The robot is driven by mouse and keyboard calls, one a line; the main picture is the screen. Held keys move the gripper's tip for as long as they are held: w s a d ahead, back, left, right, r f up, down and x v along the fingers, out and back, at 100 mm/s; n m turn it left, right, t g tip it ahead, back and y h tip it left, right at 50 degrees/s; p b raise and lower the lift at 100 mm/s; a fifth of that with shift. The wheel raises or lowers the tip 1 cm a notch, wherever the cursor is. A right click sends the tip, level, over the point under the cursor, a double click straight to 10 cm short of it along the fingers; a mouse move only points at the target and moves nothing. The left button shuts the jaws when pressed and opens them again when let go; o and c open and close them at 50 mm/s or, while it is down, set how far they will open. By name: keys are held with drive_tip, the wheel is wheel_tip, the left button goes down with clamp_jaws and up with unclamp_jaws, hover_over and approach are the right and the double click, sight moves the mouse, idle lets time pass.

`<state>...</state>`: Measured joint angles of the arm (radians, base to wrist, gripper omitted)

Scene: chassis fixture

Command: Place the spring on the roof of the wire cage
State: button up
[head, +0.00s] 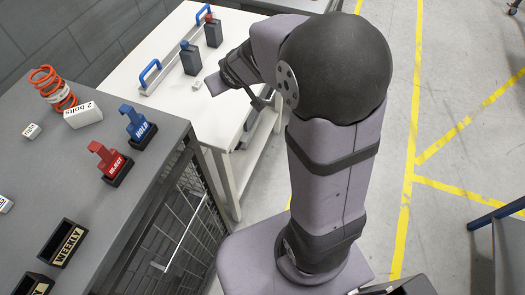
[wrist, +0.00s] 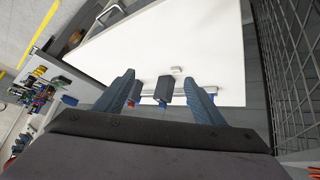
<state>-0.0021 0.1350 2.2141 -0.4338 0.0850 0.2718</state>
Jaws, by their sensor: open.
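The orange coil spring (head: 52,88) with a white band stands on the grey top (head: 60,165) at the far left of the head view. This top has wire mesh (head: 190,225) below its right edge, so it looks like the roof of the wire cage. My gripper is over the white table, well right of the spring and apart from it. In the wrist view my gripper (wrist: 161,77) has its two blue-grey fingers spread with nothing held between them.
On the grey top are a white "2 bolts" block (head: 83,115), a red REJECT piece (head: 110,163), a blue HOLD piece (head: 138,127) and a WEEKLY box (head: 63,243).

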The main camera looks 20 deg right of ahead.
drive_tip(key=s+f+m+g, duration=0.1)
drive_tip(key=s+f+g, duration=0.2)
drive_tip(key=s, duration=1)
drive_tip(key=s+f+g, duration=0.4)
drive_tip(key=s+g, duration=0.1)
drive_tip(key=s, duration=0.8)
drive_tip(key=shift+a+m, duration=0.4)
